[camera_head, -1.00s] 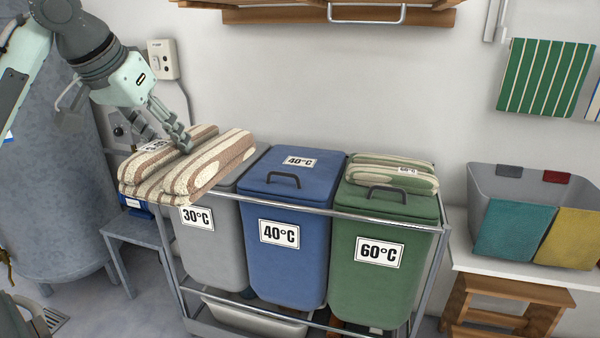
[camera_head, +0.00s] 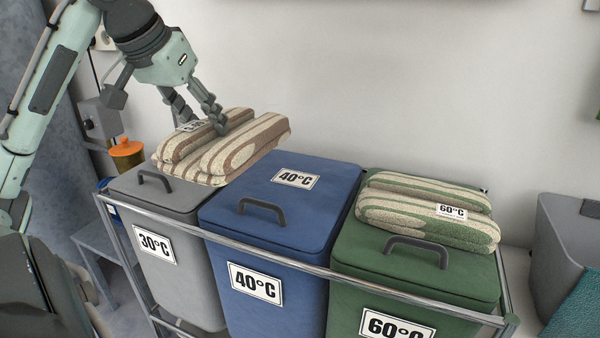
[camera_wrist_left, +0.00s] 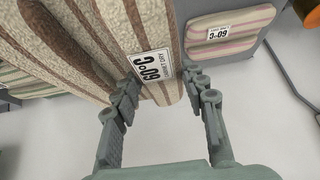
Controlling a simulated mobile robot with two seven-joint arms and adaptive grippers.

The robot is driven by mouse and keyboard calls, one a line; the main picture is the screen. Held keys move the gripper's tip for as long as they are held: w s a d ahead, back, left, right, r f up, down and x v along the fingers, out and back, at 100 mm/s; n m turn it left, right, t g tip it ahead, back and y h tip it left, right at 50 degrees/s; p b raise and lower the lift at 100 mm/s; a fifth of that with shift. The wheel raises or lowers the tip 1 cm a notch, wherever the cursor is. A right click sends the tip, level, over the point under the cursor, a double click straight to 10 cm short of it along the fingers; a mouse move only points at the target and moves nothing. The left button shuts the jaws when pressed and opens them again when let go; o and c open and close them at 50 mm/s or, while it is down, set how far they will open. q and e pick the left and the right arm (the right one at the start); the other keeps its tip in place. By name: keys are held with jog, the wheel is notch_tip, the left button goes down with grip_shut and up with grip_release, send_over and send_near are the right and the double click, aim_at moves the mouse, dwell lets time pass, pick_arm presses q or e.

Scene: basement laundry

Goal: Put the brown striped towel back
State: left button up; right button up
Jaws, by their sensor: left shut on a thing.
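The brown striped towel (camera_head: 245,150) is folded, cream and brown, and held above the back of the grey and blue bins. It also fills the upper left of the left wrist view (camera_wrist_left: 110,35), with a 60°C label showing. My left gripper (camera_head: 203,122) is shut on its back edge; its fingers also show in the left wrist view (camera_wrist_left: 166,90). A green striped towel (camera_head: 425,215) with a 60°C label lies folded on the green bin's lid. My right gripper is not in view.
The grey bin (camera_head: 185,275), blue bin (camera_head: 265,235) and green bin (camera_head: 360,255) stand in a metal-railed frame. A pink striped towel (camera_wrist_left: 225,30) shows beside the held towel. An orange-lidded jar (camera_head: 127,152) stands behind at left. A grey basket (camera_head: 565,250) is at right.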

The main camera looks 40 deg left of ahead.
pick_arm(q)
jog(key=shift+w+f, duration=0.25)
jog(key=shift+w, duration=0.3)
jog(key=w+f, duration=0.1)
jog(key=w, duration=0.1)
jog(key=w+d+f, duration=0.1)
jog(key=w, duration=0.1)
jog(key=w+f, duration=0.2)
jog(key=shift+w+d, duration=0.1)
jog(key=shift+d, duration=0.3)
jog(key=w, duration=0.1)
jog(key=w+f, duration=0.1)
jog(key=w+d+f, duration=0.1)
jog(key=shift+w+p, duration=0.35)
jog(key=shift+w+f, duration=0.1)
jog(key=shift+w, duration=0.1)
jog(key=shift+d+f, duration=0.1)
jog(key=shift+f, duration=0.15)
notch_tip(320, 180, down, 4)
jog(key=shift+r+b, duration=0.1)
jog(key=shift+b, duration=0.55)
jog(key=o, duration=1.4)
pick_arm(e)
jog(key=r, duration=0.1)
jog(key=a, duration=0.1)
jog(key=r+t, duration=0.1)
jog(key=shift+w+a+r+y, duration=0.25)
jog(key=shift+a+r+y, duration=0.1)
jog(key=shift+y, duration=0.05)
